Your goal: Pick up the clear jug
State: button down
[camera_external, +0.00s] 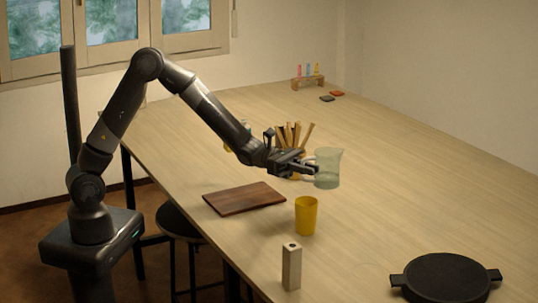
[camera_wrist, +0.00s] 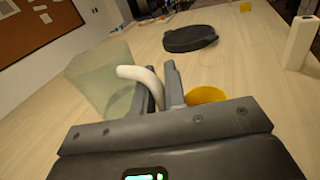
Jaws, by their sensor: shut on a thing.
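The clear jug (camera_external: 328,168) is a greenish see-through vessel over the middle of the table. It also shows in the wrist view (camera_wrist: 98,80), left of the fingers, with a pale curved handle (camera_wrist: 143,76). My gripper (camera_external: 312,170) reaches it from the left. In the wrist view, my gripper's fingers (camera_wrist: 158,88) are shut on the handle, one on each side. The jug looks roughly upright in the external view. I cannot tell whether its base touches the table.
A yellow cup (camera_external: 306,215) stands close in front of the jug. A wooden board (camera_external: 244,198) lies to the left, and several wooden sticks (camera_external: 292,135) stand behind my gripper. A beige block (camera_external: 291,267) and black pan (camera_external: 445,278) are nearer the front. The table's right side is clear.

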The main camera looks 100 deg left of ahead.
jog(key=shift+s+d+r, duration=0.15)
jog(key=shift+d+r, duration=0.2)
jog(key=shift+d, duration=0.15)
jog(key=shift+s+d+r, duration=0.1)
jog(key=shift+d+r, duration=0.2)
jog(key=shift+d, duration=0.2)
dwell(1.3)
